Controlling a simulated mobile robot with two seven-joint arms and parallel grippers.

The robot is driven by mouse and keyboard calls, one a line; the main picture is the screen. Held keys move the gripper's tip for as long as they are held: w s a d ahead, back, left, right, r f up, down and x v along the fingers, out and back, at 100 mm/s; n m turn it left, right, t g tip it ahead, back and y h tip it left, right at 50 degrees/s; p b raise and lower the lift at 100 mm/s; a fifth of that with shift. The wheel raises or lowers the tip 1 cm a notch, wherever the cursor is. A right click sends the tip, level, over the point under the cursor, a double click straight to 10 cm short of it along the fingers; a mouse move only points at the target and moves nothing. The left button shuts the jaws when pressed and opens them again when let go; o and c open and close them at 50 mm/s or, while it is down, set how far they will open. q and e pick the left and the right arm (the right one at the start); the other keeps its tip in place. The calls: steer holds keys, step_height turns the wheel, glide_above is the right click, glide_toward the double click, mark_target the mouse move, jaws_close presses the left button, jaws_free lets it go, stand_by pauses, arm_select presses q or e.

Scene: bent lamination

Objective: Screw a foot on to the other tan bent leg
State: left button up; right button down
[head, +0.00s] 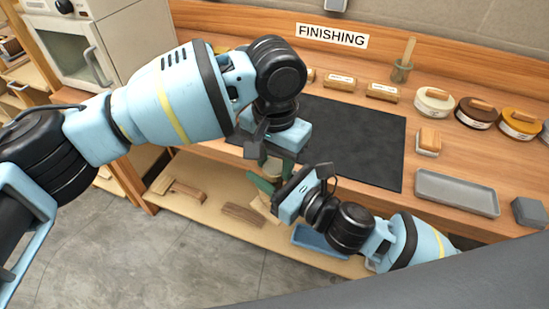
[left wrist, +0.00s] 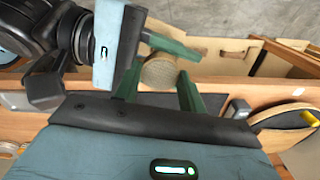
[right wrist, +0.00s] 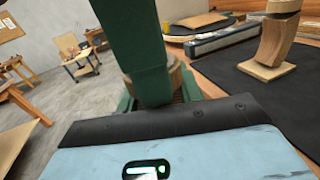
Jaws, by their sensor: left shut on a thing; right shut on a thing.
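My left gripper (head: 266,158) is at the front left edge of the black mat, pointing down. In the left wrist view its green fingers (left wrist: 160,92) are shut on a round tan piece with a grainy face (left wrist: 158,72), seemingly the foot. My right gripper (head: 268,184) is just below, its green fingers close to the left's. In the right wrist view a green finger mostly hides the tan piece (right wrist: 176,78) it is shut on. Whether the two held pieces touch is hidden. A bent wooden piece on a flat square base (right wrist: 274,48), seemingly a leg, stands on the mat.
The black mat (head: 360,145) is clear on its right side. A grey tray (head: 456,193), a small block (head: 429,141) and round tins (head: 477,112) lie to its right. A lower shelf (head: 205,210) holds wood scraps and a blue tray (head: 325,240).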

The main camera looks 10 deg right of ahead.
arm_select(q)
steer(key=shift+m, duration=1.2)
steer(key=o, duration=0.8)
steer(key=shift+o, duration=0.7)
steer(key=shift+s+d, duration=0.1)
steer(key=shift+s+d, duration=0.1)
steer(key=shift+r, duration=2.35)
steer(key=shift+a, duration=0.2)
